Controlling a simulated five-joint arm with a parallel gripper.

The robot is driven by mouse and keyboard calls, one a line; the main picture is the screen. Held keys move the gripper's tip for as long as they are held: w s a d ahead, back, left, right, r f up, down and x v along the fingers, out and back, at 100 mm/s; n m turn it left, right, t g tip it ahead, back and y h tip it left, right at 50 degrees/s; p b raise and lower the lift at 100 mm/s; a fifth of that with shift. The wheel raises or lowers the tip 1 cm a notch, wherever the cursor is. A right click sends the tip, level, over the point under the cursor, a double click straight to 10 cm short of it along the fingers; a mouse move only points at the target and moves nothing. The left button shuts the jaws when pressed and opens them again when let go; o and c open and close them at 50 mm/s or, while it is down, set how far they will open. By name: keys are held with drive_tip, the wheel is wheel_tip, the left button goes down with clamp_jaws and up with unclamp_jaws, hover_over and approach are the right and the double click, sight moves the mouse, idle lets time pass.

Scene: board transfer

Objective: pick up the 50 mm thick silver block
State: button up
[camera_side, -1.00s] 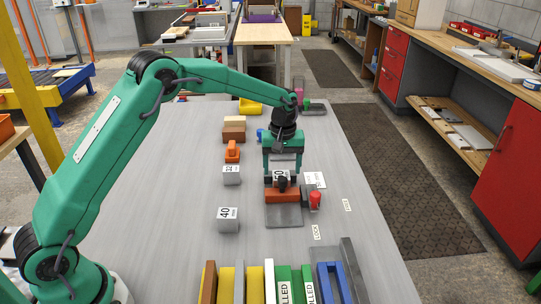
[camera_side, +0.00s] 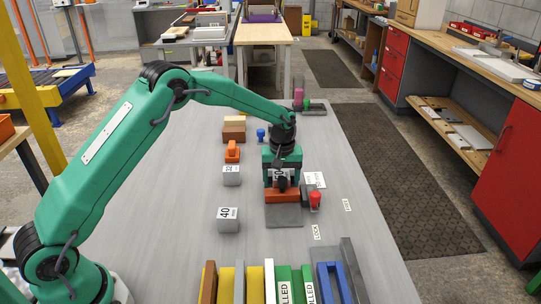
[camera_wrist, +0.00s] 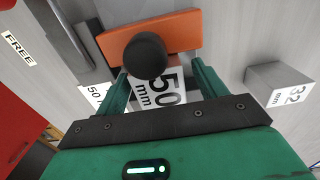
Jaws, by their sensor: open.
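The silver block marked 50 mm (camera_wrist: 168,84) lies between the two green fingers of my gripper (camera_wrist: 163,84) in the wrist view. A gap shows beside the fingers, and they are open. In the side view my gripper (camera_side: 283,178) is lowered around the block, and only part of its label shows. A black ball knob (camera_wrist: 145,55) stands in front of the block and covers part of it. An orange bar (camera_wrist: 150,35) lies across one side of the block, and it also shows in the side view (camera_side: 283,196). I cannot tell whether the fingers touch the block.
A red-topped lever (camera_side: 315,199) stands right of the orange bar, by LOCK and FREE labels. The 40 mm (camera_side: 228,220) and 32 mm (camera_side: 231,176) blocks stand to the left. Several upright coloured boards (camera_side: 285,285) line the front.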

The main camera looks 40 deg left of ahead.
drive_tip(key=c, duration=1.4)
drive_tip(key=shift+r, duration=0.2)
drive_tip(key=shift+r, duration=4.9)
